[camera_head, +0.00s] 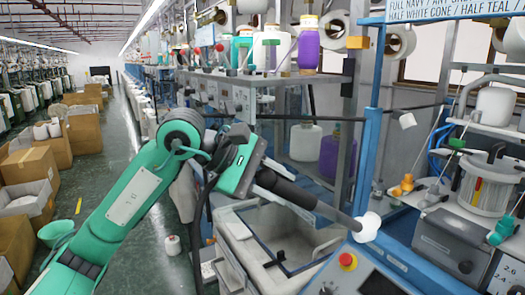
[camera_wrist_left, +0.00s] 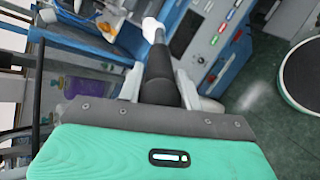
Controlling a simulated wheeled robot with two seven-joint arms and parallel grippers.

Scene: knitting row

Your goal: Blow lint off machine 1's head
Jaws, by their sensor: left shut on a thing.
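My left gripper (camera_head: 260,178) is shut on a dark tube-shaped tool (camera_head: 307,199) with a white, rounded tip (camera_head: 368,227). The tool slants down to the right in the head view, its tip in front of a blue machine post. In the left wrist view the gripper (camera_wrist_left: 160,92) has a pale finger on each side of the tool (camera_wrist_left: 159,68), which points away toward a blue frame. A knitting machine's clear cylindrical head (camera_head: 484,188) stands at the right of the head view, apart from the tip. I see no machine number and cannot make out lint. My right gripper is out of view.
A blue post (camera_head: 369,140) rises between the tool and the clear cylinder. A red button (camera_head: 347,261) sits on a panel below the tip. Yarn cones, including a purple one (camera_head: 308,48), stand on the rack. Cardboard boxes (camera_head: 30,165) line the left; the green aisle floor (camera_head: 120,150) is open.

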